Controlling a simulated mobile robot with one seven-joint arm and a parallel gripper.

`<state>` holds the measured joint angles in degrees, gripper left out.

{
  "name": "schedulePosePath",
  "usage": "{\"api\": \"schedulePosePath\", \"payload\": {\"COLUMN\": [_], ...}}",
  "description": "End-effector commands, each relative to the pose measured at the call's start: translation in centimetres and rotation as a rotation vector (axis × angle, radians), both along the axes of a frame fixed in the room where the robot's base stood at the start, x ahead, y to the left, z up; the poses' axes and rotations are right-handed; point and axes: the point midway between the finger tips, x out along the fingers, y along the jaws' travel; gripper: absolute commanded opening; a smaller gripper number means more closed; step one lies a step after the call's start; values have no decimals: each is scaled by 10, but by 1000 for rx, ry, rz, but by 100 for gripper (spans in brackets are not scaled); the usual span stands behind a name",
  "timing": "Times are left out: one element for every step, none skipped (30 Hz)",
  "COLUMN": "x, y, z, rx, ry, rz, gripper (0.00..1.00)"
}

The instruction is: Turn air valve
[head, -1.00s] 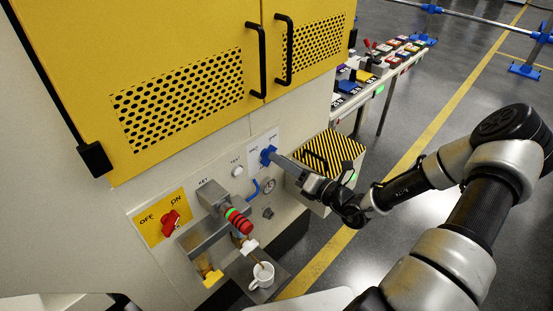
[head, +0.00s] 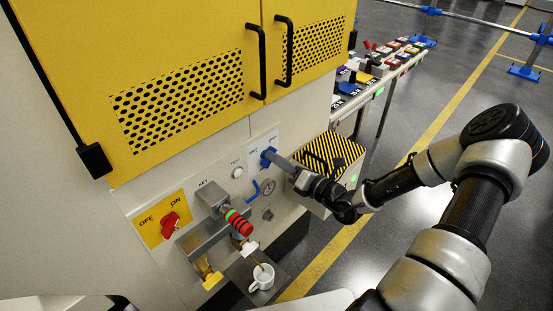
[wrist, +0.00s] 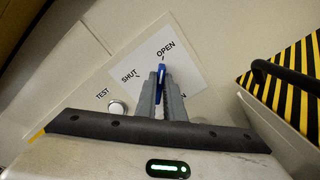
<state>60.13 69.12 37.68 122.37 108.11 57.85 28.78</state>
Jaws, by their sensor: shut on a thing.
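The blue air valve handle (head: 266,156) is on a white label plate on the machine's front. In the wrist view the handle (wrist: 161,69) points up to the word OPEN on the label (wrist: 190,60), and SHUT is to its left. My gripper (head: 272,157) reaches the valve from the right. In the wrist view its two fingers (wrist: 161,95) are closed around the handle, one on each side. The fingers hide the lower part of the handle and the valve's middle.
A striped yellow-black box (head: 345,150) stands right of my gripper. A red OFF/ON switch (head: 170,224), red-ringed key part (head: 240,225) and white mug (head: 262,277) are lower left.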

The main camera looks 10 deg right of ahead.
Motion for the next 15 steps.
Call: {"api": "schedulePosePath", "payload": {"x": [0, 0, 0, -1, -1, -1, -1, -1, -1, -1, -1, -1, -2, -2, -2], "y": [0, 0, 0, 0, 1, 1, 1, 2, 1, 1, 2, 2, 2, 2, 2], "z": [1, 1, 1, 1, 1, 1, 2, 2, 2, 2, 2, 3, 3, 3, 2], "rx": [-8, -15, -25, -35, -47, -64, -79, -95, -118, -137, -158, -186, -208, -232, -264], "ry": [-6, -10, -17, -23, -30, -40, -50, -61, -77, -89, -101, -121, -136, -151, -173], "rz": [0, 0, 0, 1, 1, 2, 2, 2, 2, 2, 2, 3, 2, 2, 3], "gripper": [0, 0, 0, 0, 0, 0, 0, 0, 0, 0, 0, 0, 0, 0, 0]}}
